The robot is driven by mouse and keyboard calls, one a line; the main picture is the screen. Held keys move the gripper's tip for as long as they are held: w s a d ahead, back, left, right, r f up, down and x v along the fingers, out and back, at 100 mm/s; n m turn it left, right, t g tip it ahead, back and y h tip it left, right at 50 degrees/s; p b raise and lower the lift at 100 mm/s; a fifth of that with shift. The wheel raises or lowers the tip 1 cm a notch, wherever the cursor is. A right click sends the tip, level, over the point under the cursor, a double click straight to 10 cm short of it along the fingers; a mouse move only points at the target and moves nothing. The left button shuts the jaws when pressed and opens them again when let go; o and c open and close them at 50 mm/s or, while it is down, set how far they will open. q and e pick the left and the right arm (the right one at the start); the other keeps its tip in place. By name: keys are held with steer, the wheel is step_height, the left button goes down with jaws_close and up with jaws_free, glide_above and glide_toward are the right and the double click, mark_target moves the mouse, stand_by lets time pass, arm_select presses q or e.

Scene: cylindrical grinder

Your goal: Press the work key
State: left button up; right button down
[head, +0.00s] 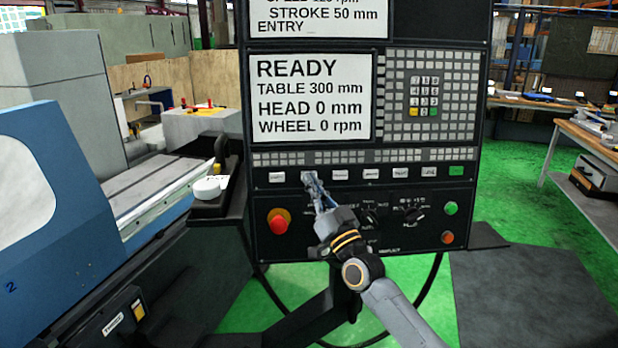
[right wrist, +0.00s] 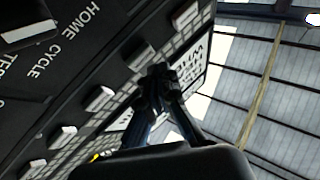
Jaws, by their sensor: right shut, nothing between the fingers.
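The control panel (head: 330,215) fills the middle of the head view. A row of pale keys runs across it below the screen, from a left-end key (head: 277,176) to a green key (head: 456,170). Their labels are too small to read there, so I cannot tell which is the work key. My right gripper (head: 310,179) is shut and empty, its tips over the second key from the left, largely hiding it. I cannot tell whether they touch. In the right wrist view the closed fingertips (right wrist: 160,78) point toward the panel face. My left gripper is not in view.
The screen (head: 311,98) reads READY. A red emergency knob (head: 279,221) sits below the keys at left; rotary knobs (head: 413,215) and a green button (head: 451,208) are at right. A blue machine body (head: 60,215) stands at left, a workbench (head: 590,140) at right.

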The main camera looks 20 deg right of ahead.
stand_by(0.8)
steer(key=shift+w+d+f+b, duration=0.1)
steer(key=shift+w+b, duration=0.35)
steer(key=shift+w+d+b, duration=0.1)
steer(key=shift+w+b, duration=0.25)
steer(key=shift+b, duration=0.15)
stand_by(0.6)
stand_by(0.3)
steer(key=shift+s+p, duration=0.8)
steer(key=shift+p, duration=0.15)
steer(key=shift+a, duration=0.2)
